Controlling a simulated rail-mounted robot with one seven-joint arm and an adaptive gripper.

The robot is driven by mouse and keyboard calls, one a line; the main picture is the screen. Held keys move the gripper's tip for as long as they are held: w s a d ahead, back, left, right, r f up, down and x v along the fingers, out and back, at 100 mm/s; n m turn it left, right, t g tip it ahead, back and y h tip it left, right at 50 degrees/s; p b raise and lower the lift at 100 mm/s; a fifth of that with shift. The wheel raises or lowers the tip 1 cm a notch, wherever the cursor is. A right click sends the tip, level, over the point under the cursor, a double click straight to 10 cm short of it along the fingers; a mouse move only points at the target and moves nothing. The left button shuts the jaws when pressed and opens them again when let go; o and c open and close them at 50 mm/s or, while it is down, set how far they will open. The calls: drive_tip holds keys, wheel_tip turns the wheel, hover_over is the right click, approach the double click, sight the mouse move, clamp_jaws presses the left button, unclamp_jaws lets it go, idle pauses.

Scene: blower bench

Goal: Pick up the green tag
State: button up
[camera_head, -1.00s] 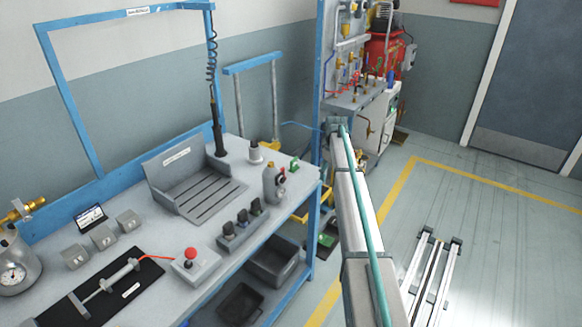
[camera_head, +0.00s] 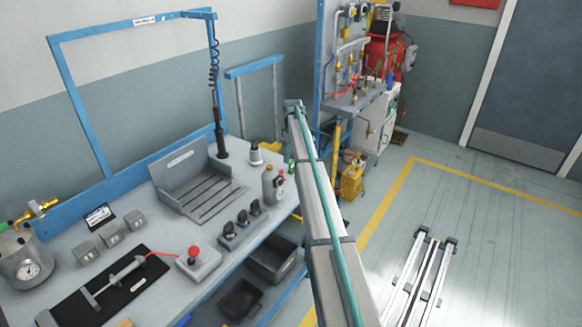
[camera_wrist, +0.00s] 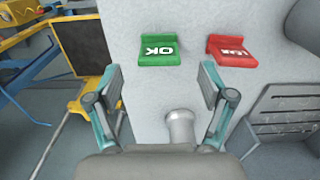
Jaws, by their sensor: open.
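The green tag (camera_wrist: 159,50) marked "OK" is on the light grey bench top in the wrist view. It lies just ahead of my gripper (camera_wrist: 161,78), roughly centred between the two fingertips. My gripper is open and empty, its fingers apart on either side.
A red tag (camera_wrist: 231,51) sits close to the right of the green one. A metal knob (camera_wrist: 180,126) stands between my fingers, nearer the palm. A slotted grey tray (camera_wrist: 286,112) is at right. The bench edge and yellow frame are at left.

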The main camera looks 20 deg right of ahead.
sight(293, 161)
drive_tip(key=shift+w+f+p, duration=0.1)
drive_tip(key=shift+f+p, duration=1)
drive_tip(key=shift+f, duration=1.8)
drive_tip(key=c, duration=1.1)
